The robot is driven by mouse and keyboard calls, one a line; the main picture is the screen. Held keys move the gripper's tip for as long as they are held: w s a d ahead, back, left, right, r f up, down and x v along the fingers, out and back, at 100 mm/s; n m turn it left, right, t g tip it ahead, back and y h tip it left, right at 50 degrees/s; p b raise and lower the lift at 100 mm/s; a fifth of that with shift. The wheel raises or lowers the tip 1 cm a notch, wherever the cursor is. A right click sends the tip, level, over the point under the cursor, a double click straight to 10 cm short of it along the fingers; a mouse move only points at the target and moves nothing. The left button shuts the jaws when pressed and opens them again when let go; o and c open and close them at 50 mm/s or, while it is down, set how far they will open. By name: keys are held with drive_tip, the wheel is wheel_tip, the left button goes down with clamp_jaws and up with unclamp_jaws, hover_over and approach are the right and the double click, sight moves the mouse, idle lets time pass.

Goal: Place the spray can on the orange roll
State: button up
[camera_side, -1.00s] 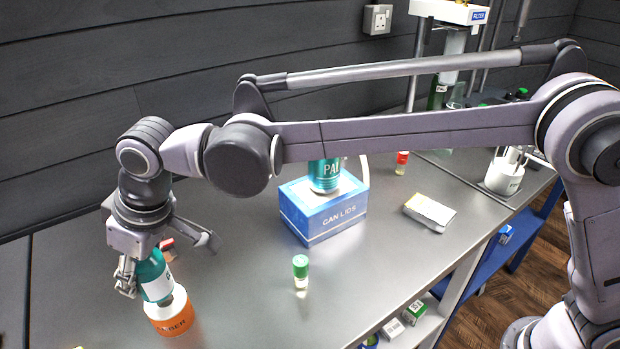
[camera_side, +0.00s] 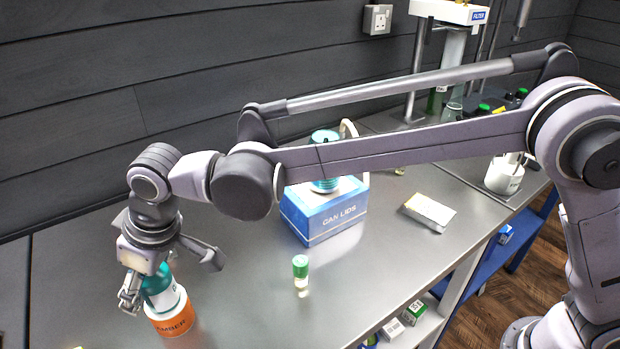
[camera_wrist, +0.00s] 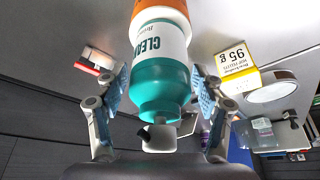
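The spray can is teal with a white label; in the side view (camera_side: 160,299) it is partly hidden by my gripper. In the wrist view the spray can (camera_wrist: 160,80) shows its teal top toward me. The orange roll (camera_side: 174,322) stands on the bench under the can, and its orange side (camera_wrist: 165,6) shows at the top of the wrist view. The can appears to rest on the roll; the contact is not clear. My gripper (camera_wrist: 162,98) is open around the can's upper part, with a narrow gap on each side.
A blue can-lids box (camera_side: 322,212) carries a teal tin (camera_side: 324,184). A green-capped vial (camera_side: 300,272) stands right of the roll. A flat carton (camera_side: 428,212) lies farther right. In the wrist view, a yellow-and-white box (camera_wrist: 237,68) stands close beside the can.

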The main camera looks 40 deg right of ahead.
drive_tip(key=v, duration=1.2)
drive_tip(key=w+d+r+m, duration=0.1)
drive_tip(key=w+d+m, duration=0.1)
drive_tip(key=d, duration=0.9)
drive_tip(key=s+d+f+m+t, duration=0.1)
drive_tip(key=s+d+m+t, duration=0.1)
drive_tip(key=d, duration=1.2)
drive_tip(key=s+d+f+m+h, duration=0.1)
drive_tip(key=s+d+f, duration=0.2)
drive_tip(key=d, duration=0.3)
drive_tip(key=s+d+f+m+t+h, duration=0.1)
drive_tip(key=s+d+f+m, duration=0.1)
drive_tip(key=s+d+f, duration=0.2)
drive_tip(key=s+d+f+m+t+h, duration=0.1)
drive_tip(key=s+d+f+m, duration=0.1)
drive_tip(key=d, duration=0.6)
drive_tip(key=shift+s+d+f, duration=0.35)
drive_tip(key=shift+s+f, duration=0.4)
drive_tip(key=shift+f, duration=0.2)
